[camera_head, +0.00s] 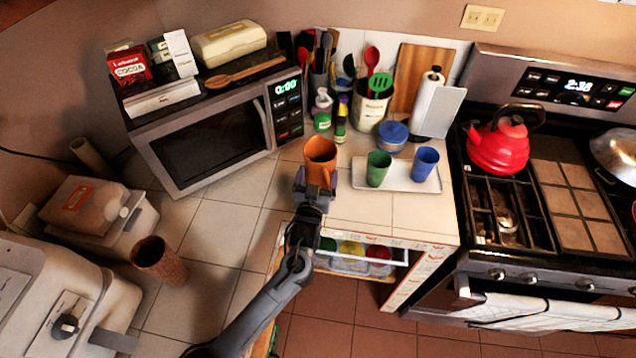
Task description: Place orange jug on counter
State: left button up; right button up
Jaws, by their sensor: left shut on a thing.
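The orange jug (320,156) is upright over the tiled counter (372,208), in front of the microwave's right end and left of the white tray. My left gripper (316,184) reaches in from the front and is shut on the jug's near side. The gripper hides the jug's lower part, so I cannot tell whether its base touches the counter. My right gripper is not in view.
A white tray (415,184) with a green cup (378,168) and a blue cup (425,163) stands close right of the jug. A microwave (215,128) is at left; utensils and bottles stand behind. Bare counter lies in front of the tray.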

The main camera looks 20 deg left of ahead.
aim_at(317, 183)
pick_arm(q)
jog(key=shift+f, duration=1.45)
jog(key=shift+f, duration=0.2)
jog(key=o, duration=0.8)
